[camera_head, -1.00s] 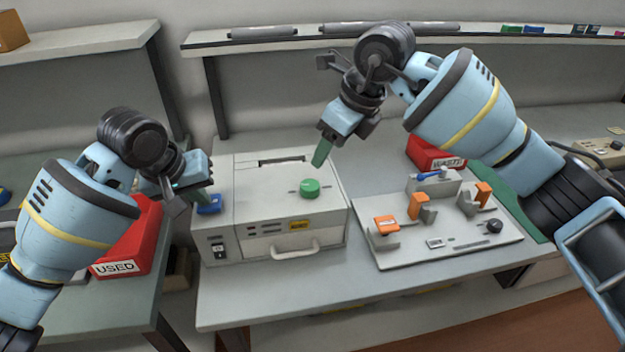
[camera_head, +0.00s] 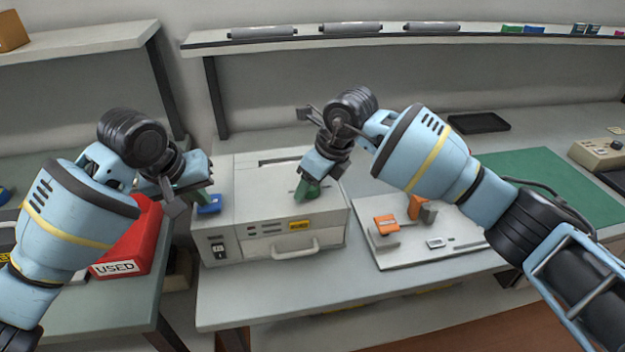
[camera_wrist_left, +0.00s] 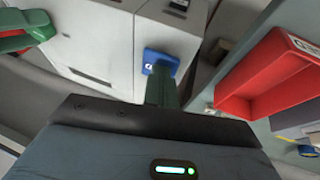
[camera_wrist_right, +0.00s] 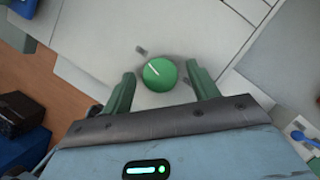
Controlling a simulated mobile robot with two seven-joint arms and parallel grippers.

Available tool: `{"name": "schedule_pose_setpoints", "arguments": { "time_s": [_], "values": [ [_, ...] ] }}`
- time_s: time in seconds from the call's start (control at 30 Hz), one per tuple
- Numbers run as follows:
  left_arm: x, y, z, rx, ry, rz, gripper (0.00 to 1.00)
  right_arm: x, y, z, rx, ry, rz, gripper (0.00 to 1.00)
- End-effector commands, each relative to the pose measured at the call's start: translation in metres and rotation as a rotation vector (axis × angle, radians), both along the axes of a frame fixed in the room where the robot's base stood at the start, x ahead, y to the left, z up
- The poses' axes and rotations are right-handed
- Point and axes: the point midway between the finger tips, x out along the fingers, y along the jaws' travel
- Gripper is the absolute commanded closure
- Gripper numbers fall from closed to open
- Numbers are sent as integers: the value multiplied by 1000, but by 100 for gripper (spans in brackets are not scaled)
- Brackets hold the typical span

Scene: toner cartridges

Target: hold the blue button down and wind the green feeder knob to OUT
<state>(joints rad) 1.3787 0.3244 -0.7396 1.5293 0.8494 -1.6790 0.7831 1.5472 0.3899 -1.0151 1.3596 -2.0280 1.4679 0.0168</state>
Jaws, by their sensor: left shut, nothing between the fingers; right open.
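The white printer unit (camera_head: 270,215) stands on the bench. The blue button (camera_head: 208,204) is on its left side; in the left wrist view the button (camera_wrist_left: 160,62) is at the fingertips. My left gripper (camera_head: 207,190) is shut and empty, its tips at the button, seemingly touching; whether it is pressed in I cannot tell. The green knob (camera_wrist_right: 160,75) on the top has a pale line pointing to the upper left in the right wrist view. My right gripper (camera_wrist_right: 160,69) is open, a finger on each side of the knob with gaps. The OUT marking is not readable.
A red USED bin (camera_head: 130,245) stands left of the unit. A grey fixture board (camera_head: 450,248) with orange parts (camera_head: 386,224) lies to the right, partly behind my right arm. A green mat (camera_head: 560,180) is further right. A shelf with rollers (camera_head: 350,28) runs behind.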

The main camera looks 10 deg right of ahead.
Motion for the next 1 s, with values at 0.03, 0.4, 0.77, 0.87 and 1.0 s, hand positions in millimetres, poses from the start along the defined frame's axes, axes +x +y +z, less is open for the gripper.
{"name": "schedule_pose_setpoints", "arguments": {
  "time_s": [0.03,0.4,0.77,0.87,1.0],
  "values": [
    [-1,0,-3,3,5,1,100,0,0,-1,0,1,0,41],
    [-1,0,-3,3,5,1,100,0,0,0,0,1,0,82],
    [-1,0,-3,3,5,1,100,-1,0,0,-2,1,-49,85],
    [-1,0,-3,3,5,1,100,-1,1,0,-2,2,-99,85],
    [-1,0,-3,3,5,1,100,-1,2,0,-2,0,-198,85]
  ]
}}
